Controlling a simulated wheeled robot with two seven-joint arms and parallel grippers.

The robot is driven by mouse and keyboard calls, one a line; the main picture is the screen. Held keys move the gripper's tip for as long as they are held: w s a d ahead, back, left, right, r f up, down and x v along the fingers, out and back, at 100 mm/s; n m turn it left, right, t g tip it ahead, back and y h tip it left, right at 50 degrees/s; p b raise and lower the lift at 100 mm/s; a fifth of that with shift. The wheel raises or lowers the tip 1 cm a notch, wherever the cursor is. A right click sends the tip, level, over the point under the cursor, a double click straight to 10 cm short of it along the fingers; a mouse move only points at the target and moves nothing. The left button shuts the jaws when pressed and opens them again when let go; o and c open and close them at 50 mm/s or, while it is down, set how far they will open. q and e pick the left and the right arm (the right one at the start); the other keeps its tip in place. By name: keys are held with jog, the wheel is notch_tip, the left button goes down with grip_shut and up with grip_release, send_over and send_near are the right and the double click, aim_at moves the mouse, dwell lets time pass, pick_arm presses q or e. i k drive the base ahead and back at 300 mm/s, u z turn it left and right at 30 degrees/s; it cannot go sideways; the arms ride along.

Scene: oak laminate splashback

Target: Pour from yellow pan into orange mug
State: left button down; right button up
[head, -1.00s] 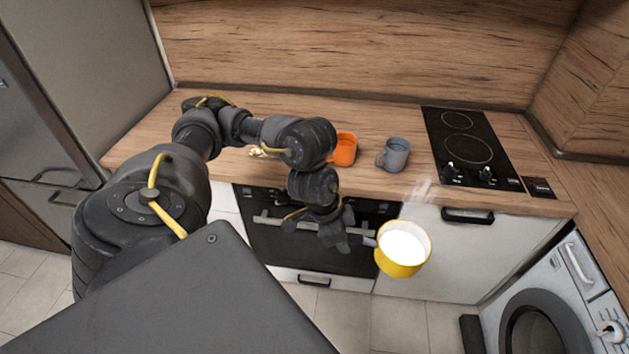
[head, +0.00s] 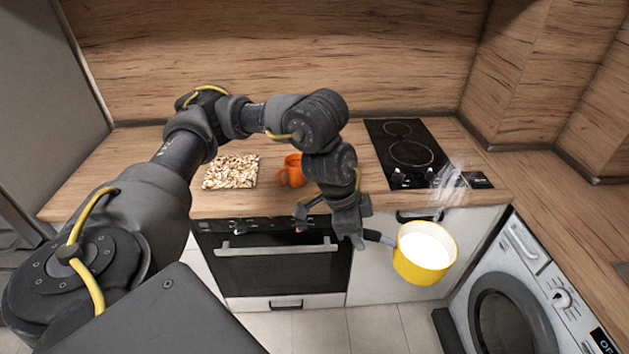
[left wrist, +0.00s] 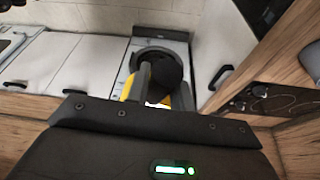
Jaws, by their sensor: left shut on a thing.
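The yellow pan (head: 425,262) is in the head view at the lower right, in front of the counter's edge. It is upright, shows a white content inside, and has wisps of vapour above it. My left gripper (head: 362,236) is shut on its dark handle. In the left wrist view the yellow pan (left wrist: 130,88) is mostly hidden behind the gripper and handle. The orange mug (head: 291,172) stands upright on the counter, left of my left forearm and partly hidden by it. The pan is apart from the mug, to its right and nearer. My right gripper does not show.
A speckled board or mat (head: 231,172) lies on the counter left of the mug. A black hob (head: 407,152) is set in the counter on the right. An oven (head: 275,262) and a washing machine (head: 510,290) stand below the counter. The grey mug seen earlier is hidden now.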

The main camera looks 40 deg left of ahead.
aim_at(294, 177)
jog(key=z, duration=0.5)
jog(key=k, duration=0.6)
jog(key=z, duration=0.3)
jog(key=i, duration=0.55)
jog(key=u, duration=0.7)
jog(key=i, duration=1.3)
jog(key=u, duration=1.7)
jog(key=i, duration=0.7)
jog(key=u, duration=0.85)
jog(key=k, duration=1)
jog(key=u, duration=0.05)
